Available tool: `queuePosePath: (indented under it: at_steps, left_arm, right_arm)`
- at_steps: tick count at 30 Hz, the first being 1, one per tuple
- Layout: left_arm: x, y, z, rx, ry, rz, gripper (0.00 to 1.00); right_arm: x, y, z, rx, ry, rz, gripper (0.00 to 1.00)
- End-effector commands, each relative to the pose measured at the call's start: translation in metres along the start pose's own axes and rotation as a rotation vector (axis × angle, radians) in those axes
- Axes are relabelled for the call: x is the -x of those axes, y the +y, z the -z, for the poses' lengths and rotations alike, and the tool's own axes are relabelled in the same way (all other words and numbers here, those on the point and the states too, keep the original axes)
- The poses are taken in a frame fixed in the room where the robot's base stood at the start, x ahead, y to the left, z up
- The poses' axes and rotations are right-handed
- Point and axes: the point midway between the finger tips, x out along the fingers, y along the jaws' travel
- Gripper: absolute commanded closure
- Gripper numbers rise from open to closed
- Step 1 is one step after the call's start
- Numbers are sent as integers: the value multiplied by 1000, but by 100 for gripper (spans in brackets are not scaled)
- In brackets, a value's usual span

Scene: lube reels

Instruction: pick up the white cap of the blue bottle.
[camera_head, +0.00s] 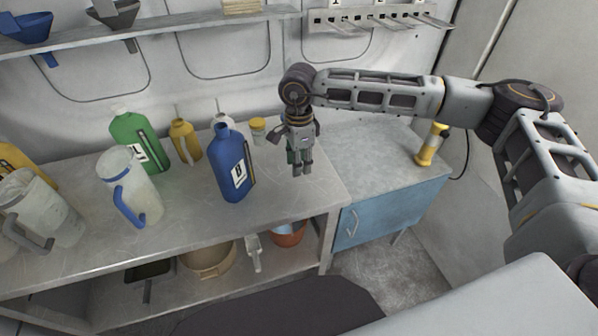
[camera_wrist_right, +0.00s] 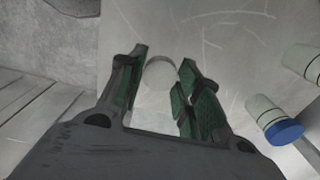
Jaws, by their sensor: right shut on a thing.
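The blue bottle (camera_head: 232,165) stands upright on the grey bench, with a white label and no white cap visible on its neck. My right gripper (camera_head: 300,170) hangs pointing down to the right of the bottle, apart from it, near the bench's right end. In the right wrist view my right gripper (camera_wrist_right: 163,62) is shut on a pale round thing, the white cap (camera_wrist_right: 160,74), between its green-padded fingers. In the head view the cap cannot be made out between the fingers. My left gripper is not in view.
A green bottle (camera_head: 138,142), a yellow bottle (camera_head: 185,143) and a clear jug with a blue handle (camera_head: 128,185) stand left of the blue bottle. A small yellow-lidded jar (camera_head: 258,130) is behind it. A blue cabinet (camera_head: 385,213) adjoins on the right, its top mostly clear.

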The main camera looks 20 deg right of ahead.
Motion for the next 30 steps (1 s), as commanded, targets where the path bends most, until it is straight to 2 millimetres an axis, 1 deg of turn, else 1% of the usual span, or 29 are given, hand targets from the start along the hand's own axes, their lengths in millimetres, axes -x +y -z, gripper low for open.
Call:
queuePosePath:
  at_steps: [3,9,30]
  left_arm:
    - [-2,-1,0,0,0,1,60]
    - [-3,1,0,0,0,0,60]
    - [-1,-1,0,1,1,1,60]
  right_arm:
    - [15,0,0,0,-1,0,75]
    - [29,0,0,0,0,0,75]
    - [31,0,1,12,0,-2,75]
